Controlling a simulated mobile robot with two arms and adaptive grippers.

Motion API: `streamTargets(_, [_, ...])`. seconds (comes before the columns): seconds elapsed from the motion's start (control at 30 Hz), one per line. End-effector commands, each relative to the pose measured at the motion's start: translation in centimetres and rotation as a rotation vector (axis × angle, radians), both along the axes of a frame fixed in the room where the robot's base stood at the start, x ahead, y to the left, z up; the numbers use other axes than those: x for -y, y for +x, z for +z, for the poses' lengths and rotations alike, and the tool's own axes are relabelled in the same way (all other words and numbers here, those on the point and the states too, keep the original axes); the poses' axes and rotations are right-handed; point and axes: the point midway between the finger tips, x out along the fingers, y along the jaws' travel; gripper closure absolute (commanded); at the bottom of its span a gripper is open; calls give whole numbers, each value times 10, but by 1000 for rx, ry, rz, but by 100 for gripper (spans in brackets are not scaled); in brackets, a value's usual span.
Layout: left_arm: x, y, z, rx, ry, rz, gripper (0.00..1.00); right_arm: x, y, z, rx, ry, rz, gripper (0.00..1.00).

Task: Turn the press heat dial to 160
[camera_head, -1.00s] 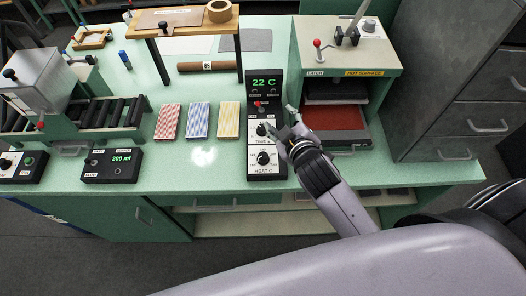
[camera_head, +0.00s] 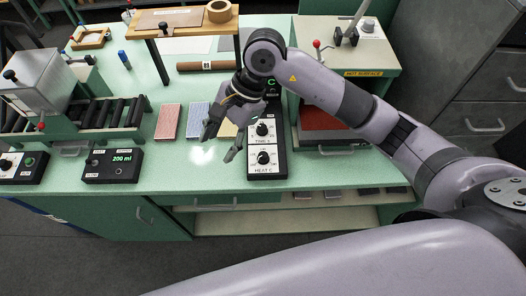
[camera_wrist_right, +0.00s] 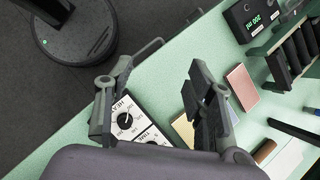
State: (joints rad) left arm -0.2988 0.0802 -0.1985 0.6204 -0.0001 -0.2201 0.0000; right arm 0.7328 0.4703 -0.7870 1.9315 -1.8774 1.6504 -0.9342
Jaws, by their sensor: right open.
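The heat dial (camera_head: 264,158) is a black knob on a white scale, on the lower part of the press control box (camera_head: 282,172). It also shows in the right wrist view (camera_wrist_right: 125,121), between the open fingers and nearer the left one. The time dial (camera_head: 263,129) sits just above it. The box's display is mostly hidden behind my right arm. My right gripper (camera_head: 220,147) is open and empty, left of the two dials and above the table, apart from the heat dial. My left gripper is not in view.
The heat press (camera_head: 318,116) stands right of the control box. A red block (camera_head: 168,122), a blue block and a yellow block lie to the left. A box reading 200 ml (camera_head: 112,165) stands farther left. The table front (camera_head: 210,178) is clear.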

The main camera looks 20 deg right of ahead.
Motion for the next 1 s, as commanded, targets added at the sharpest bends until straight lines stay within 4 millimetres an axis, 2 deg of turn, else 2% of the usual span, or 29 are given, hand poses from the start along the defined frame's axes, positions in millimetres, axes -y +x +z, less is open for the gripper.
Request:
streamTargets(0.03, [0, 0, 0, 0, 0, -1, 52, 28, 13, -3, 44, -132, 18, 51])
streamTargets(0.1, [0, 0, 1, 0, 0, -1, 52, 60, 24, -5, 78, -283, 36, 51])
streamTargets(0.2, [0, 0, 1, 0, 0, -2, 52, 92, 34, -1, 100, -426, 44, 51])
streamTargets(0.3, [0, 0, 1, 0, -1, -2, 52, 106, 37, 0, 105, -490, 47, 51])
streamTargets(0.43, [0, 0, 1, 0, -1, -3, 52, 108, 37, -10, 103, -501, 48, 51])
streamTargets(0.57, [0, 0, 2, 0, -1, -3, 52, 108, 35, -30, 97, -498, 48, 51])
streamTargets(1.0, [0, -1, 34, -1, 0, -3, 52, 108, 35, -122, 96, -498, 46, 51])
